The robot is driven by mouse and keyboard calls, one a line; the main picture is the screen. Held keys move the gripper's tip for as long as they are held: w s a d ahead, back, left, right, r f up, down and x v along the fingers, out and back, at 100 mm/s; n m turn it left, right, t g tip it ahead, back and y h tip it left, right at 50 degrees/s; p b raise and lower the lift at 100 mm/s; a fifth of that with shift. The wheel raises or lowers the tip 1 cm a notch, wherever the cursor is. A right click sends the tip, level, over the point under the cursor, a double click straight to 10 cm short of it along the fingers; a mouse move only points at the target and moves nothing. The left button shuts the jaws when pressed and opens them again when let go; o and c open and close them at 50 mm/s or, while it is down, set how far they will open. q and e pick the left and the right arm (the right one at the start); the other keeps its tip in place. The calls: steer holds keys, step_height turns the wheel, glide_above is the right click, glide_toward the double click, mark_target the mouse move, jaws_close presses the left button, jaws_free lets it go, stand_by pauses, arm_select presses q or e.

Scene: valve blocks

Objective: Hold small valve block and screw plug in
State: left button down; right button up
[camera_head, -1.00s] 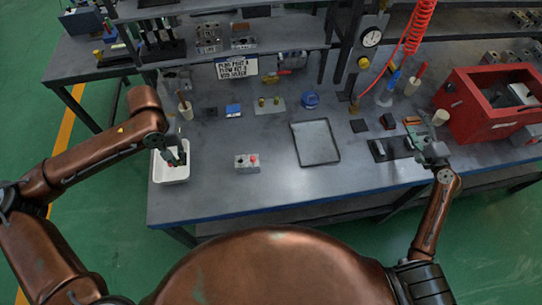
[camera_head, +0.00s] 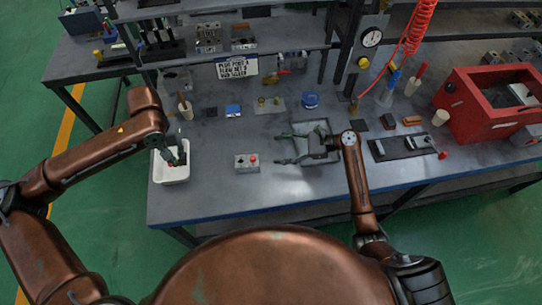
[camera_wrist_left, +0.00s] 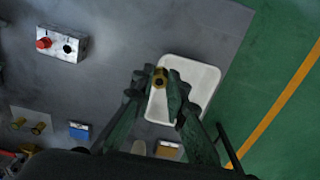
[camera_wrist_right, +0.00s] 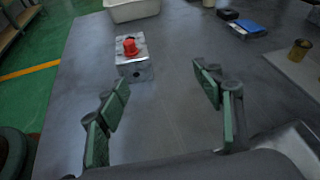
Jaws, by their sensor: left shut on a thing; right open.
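The small valve block (camera_head: 246,163) is a light grey block with a red cap at one end and a dark hole at the other. It stands alone on the bench, and also shows in the left wrist view (camera_wrist_left: 62,44) and the right wrist view (camera_wrist_right: 134,66). My left gripper (camera_head: 177,157) is shut on a brass plug (camera_wrist_left: 160,78) over the white bin (camera_head: 170,175). The plug cannot be made out in the head view. My right gripper (camera_head: 281,149) is open and empty, its fingers pointing left towards the block, some way short of it.
A flat grey tray (camera_head: 323,128) lies under my right gripper. A red crate (camera_head: 480,105) stands at the right. The bench between block and right gripper is clear.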

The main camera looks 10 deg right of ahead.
mark_target(242, 164)
steer(key=a, duration=0.1)
steer(key=s+a+g, duration=0.1)
steer(key=a, duration=0.1)
steer(key=s+a+g, duration=0.1)
steer(key=shift+s+a+f, duration=0.15)
steer(key=shift+s+a, duration=0.05)
steer(key=shift+a+f, duration=0.15)
steer(key=shift+a, duration=0.2)
steer(key=x, duration=1.1)
steer(key=shift+s+f, duration=0.1)
steer(key=shift+s, duration=0.05)
steer(key=shift+c, duration=0.7)
jaws_close()
